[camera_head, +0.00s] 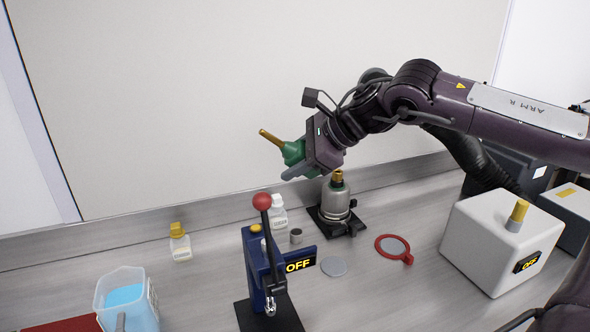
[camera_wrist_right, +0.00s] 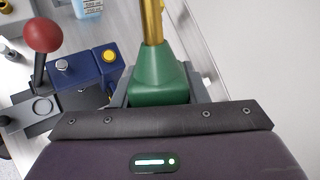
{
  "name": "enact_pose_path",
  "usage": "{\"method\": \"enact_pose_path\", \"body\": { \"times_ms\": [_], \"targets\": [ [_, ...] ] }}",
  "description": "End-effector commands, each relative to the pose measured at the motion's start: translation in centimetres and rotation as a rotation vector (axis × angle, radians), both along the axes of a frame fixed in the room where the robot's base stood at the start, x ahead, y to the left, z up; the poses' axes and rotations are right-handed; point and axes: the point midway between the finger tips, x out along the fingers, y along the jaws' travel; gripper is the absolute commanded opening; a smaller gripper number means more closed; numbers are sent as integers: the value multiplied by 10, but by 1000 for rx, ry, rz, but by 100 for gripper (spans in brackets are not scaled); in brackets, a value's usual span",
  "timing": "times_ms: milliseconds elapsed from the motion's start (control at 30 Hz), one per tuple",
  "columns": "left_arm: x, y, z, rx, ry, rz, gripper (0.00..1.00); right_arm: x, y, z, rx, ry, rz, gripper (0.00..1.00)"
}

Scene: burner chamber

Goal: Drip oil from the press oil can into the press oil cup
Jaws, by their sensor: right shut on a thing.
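The press oil can is green with a long brass spout (camera_head: 270,137). My right gripper (camera_head: 298,162) is shut on the oil can (camera_head: 291,151), high above the table behind the press. The can is tilted, its spout pointing left and somewhat up. In the right wrist view the green can body (camera_wrist_right: 160,78) sits between the grey fingers. The blue press (camera_head: 256,268) stands below, front left of the gripper, with a red ball lever. A small yellow cup (camera_head: 255,228), apparently the press oil cup, is on its top; it also shows in the wrist view (camera_wrist_right: 109,55). My left gripper is not in view.
A burner-like grey stand (camera_head: 336,203), white bottle (camera_head: 279,213), yellow-capped bottle (camera_head: 180,243) and small grey cup (camera_head: 296,236) stand nearby. A blue-filled jug (camera_head: 128,302) is front left. A red-rimmed ring (camera_head: 393,246) and white box (camera_head: 499,244) are right. An OFF sign (camera_head: 300,262) adjoins the press.

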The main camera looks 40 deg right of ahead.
Motion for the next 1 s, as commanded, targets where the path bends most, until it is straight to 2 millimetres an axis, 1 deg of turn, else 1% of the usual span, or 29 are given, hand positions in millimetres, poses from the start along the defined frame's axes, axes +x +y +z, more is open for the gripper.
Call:
{"method": "enact_pose_path", "body": {
  "times_ms": [33,200,667,1000],
  "targets": [
    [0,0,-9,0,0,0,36,0,1,-3,33,-12,1,8],
    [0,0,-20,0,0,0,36,0,2,-2,106,-29,0,8],
    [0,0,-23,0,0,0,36,1,2,1,138,-37,1,8],
    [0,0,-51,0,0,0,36,1,4,-2,260,-71,2,8]
  ]
}}
